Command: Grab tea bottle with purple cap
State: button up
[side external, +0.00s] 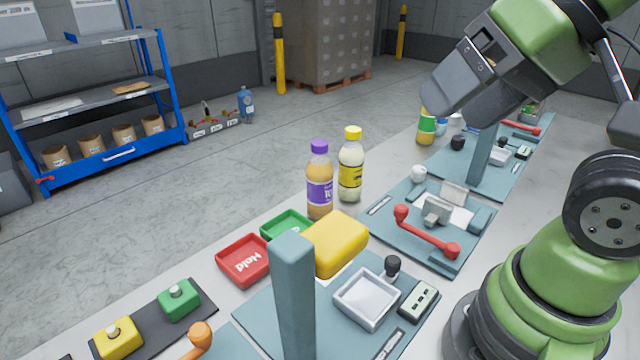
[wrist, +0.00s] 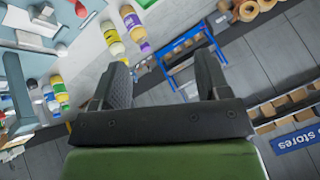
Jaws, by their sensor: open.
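The tea bottle with the purple cap (side external: 320,190) stands upright on the bench, with amber liquid and a purple label. It also shows near the top of the wrist view (wrist: 136,30). A bottle with a yellow cap (side external: 351,168) stands just right of it and also shows in the wrist view (wrist: 111,38). My gripper (wrist: 165,75) is open, with nothing between its fingers. In the side view my gripper (side external: 440,95) is raised above the bench, up and to the right of both bottles. Its fingertips are hard to make out there.
A yellow block (side external: 336,245), a red tray (side external: 243,262) and a green tray (side external: 287,225) are near the tea bottle's base. A fixture with a red handle (side external: 425,232) is to its right. A teal post (side external: 294,300) rises in front. More bottles (side external: 427,128) stand farther back.

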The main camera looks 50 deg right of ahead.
jog(key=w+d+h, duration=0.1)
jog(key=w+d, duration=0.1)
jog(key=w, duration=0.6)
jog(key=n+g+h, duration=0.2)
jog(key=g, duration=0.1)
send_near(321, 144)
jog(key=s, duration=0.1)
jog(key=x, duration=0.6)
jog(key=shift+w+d, duration=0.1)
jog(key=x, duration=0.5)
jog(key=shift+w+f, duration=0.15)
jog(key=shift+w, duration=0.3)
grip_shut()
